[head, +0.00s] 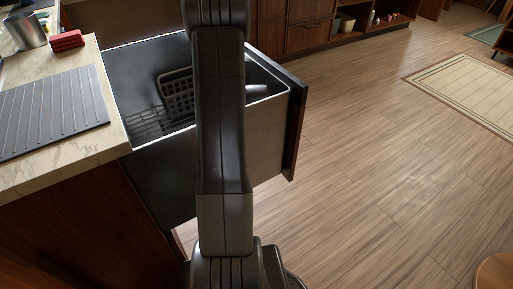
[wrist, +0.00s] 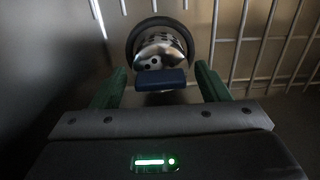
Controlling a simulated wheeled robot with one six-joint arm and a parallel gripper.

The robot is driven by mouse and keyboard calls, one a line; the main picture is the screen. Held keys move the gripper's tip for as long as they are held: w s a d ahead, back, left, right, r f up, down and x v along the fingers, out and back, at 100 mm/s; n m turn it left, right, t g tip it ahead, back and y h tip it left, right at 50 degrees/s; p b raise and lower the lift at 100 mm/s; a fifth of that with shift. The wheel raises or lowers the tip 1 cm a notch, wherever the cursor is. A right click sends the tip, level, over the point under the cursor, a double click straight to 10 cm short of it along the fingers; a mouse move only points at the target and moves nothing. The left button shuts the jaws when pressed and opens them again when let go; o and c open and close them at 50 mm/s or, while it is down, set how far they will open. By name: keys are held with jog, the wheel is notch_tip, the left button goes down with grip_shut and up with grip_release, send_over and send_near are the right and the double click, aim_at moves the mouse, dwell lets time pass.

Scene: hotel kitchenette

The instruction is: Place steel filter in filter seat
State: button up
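A shiny steel filter (wrist: 159,45) with round holes and a dark blue grip tab (wrist: 161,79) shows in the wrist view, ahead of my gripper. A thick dark ring (wrist: 131,42) surrounds it; I cannot tell whether this is the filter seat or how deep the filter sits. My gripper (wrist: 160,88) is open, its green fingers on either side of the blue tab with a gap at each side. In the head view my arm hides the gripper, the filter and the middle of the pulled-out drawer (head: 149,172).
Pale wire rods (wrist: 255,42) run behind the filter. The drawer holds a dark basket (head: 177,92) at its left and a pale object (head: 262,91) at its right. The counter (head: 111,155) borders it on the left. Wooden floor (head: 390,170) is open at right.

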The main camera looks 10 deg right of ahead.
jog(key=shift+r, duration=0.1)
notch_tip(320, 180, up, 12)
jog(key=p, duration=0.2)
jog(key=shift+p, duration=0.4)
jog(key=shift+r, duration=0.15)
